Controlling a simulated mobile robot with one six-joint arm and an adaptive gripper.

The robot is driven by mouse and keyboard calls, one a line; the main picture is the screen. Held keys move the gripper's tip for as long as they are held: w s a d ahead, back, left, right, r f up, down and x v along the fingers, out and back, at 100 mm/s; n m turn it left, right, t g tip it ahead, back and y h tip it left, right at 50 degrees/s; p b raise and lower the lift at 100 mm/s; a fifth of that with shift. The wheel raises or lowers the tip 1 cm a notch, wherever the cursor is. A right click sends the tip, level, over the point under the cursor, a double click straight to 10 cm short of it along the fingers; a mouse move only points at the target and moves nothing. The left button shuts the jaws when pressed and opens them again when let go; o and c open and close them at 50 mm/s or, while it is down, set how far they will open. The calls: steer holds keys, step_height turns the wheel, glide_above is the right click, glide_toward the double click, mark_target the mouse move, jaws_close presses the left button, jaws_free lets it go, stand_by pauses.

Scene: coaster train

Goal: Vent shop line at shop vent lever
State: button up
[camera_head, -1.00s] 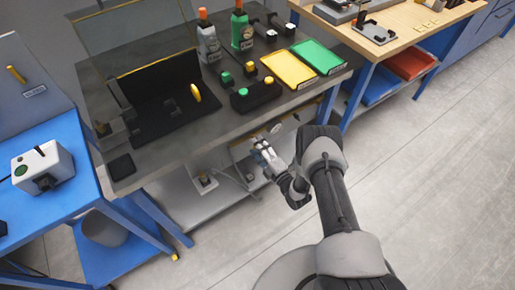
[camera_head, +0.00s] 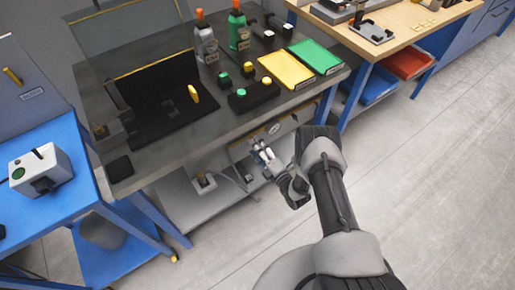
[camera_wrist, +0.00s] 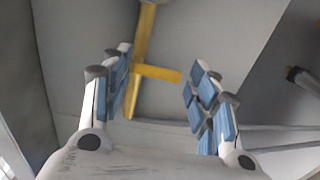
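A yellow bar with a short side arm (camera_wrist: 157,73) shows in the wrist view against a grey surface. It looks like a lever, but no label is readable to confirm it as the shop vent lever. My gripper (camera_wrist: 160,95) is open, its blue-padded fingers on either side of the bar's line of sight; I cannot tell the depth between them, and no grip is visible. My gripper and arm partly hide that panel.
The dark bench (camera_head: 165,155) holds bottles, a black button box (camera_head: 254,95), a yellow tray (camera_head: 287,72) and a green tray (camera_head: 316,58). A lower shelf (camera_head: 185,203) carries a small box (camera_head: 204,182). Blue bench legs stand either side. Floor at right is clear.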

steer(key=shift+o, duration=1.4)
steer(key=shift+r, duration=0.1)
steer(key=shift+s, duration=0.1)
steer(key=v, duration=1.2)
